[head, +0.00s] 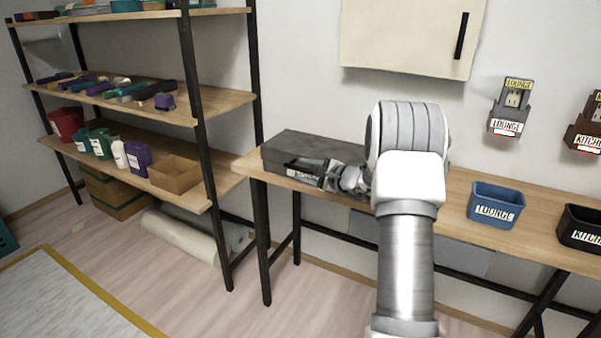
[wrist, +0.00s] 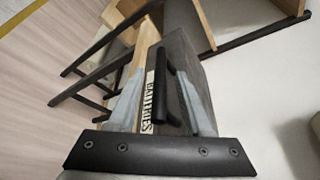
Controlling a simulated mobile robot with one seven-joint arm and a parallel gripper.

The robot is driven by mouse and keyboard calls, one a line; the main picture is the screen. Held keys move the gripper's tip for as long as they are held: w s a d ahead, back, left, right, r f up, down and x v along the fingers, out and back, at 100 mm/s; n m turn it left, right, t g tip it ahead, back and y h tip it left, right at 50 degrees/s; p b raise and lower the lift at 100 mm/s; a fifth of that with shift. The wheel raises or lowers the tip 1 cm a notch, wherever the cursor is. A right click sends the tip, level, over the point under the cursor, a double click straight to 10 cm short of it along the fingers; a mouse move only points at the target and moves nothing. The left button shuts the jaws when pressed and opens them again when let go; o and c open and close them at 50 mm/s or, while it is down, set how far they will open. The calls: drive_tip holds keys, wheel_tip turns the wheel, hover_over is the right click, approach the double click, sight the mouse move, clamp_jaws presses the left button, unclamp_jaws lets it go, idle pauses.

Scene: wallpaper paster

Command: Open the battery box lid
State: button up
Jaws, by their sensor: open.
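The battery box (head: 310,146) is a dark grey box with a lid, standing at the left end of the workbench. In the wrist view its front carries a white label (wrist: 149,103) reading BATTERIES, and a black bar handle (wrist: 176,92) sits beside the label. My gripper (head: 326,177) is at the front of the box, and my arm hides the area to its right. In the wrist view my gripper (wrist: 166,68) is open, with one finger on each side of the label and handle. I cannot tell whether the fingers touch the box. The lid looks shut.
The wooden workbench (head: 453,205) also bears a blue LOUNGE bin (head: 495,205) and a black KITCHEN bin (head: 580,228). A shelf rack (head: 207,102) with several small items stands close to the left. A cream wall cabinet (head: 405,35) hangs above the bench.

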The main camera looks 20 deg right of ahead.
drive_tip(key=shift+x, duration=0.9)
drive_tip(key=shift+c, duration=0.3)
clamp_jaws()
idle(0.6)
